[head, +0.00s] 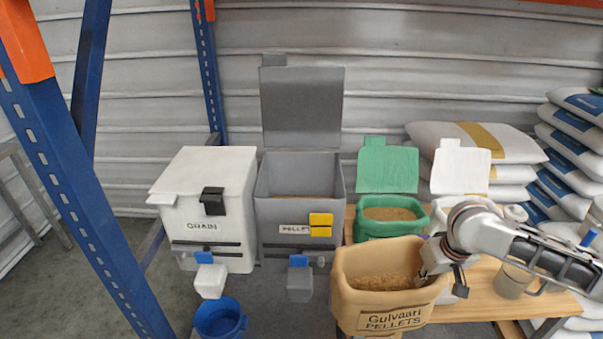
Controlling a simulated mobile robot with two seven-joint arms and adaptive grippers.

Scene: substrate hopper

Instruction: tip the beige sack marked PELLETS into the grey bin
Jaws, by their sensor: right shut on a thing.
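The beige sack (378,321) marked "Gulvaari PELLETS" is open at the top, with brown pellets showing inside. It is upright, in front of the wooden bench and to the right of the grey bin. My right gripper (436,264) is shut on the sack's right rim. The grey bin (273,227) has a label reading "PELLE" beside a yellow tag, and its lid (303,105) stands open. The bin's inside is partly visible. My left gripper is not in view.
A closed white bin (205,195) marked GRAIN stands left of the grey bin. A blue bucket (221,318) is on the floor. A green open container (388,166) stands on the wooden bench (480,303). Stacked sacks (568,150) fill the right; a blue rack post (80,190) stands left.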

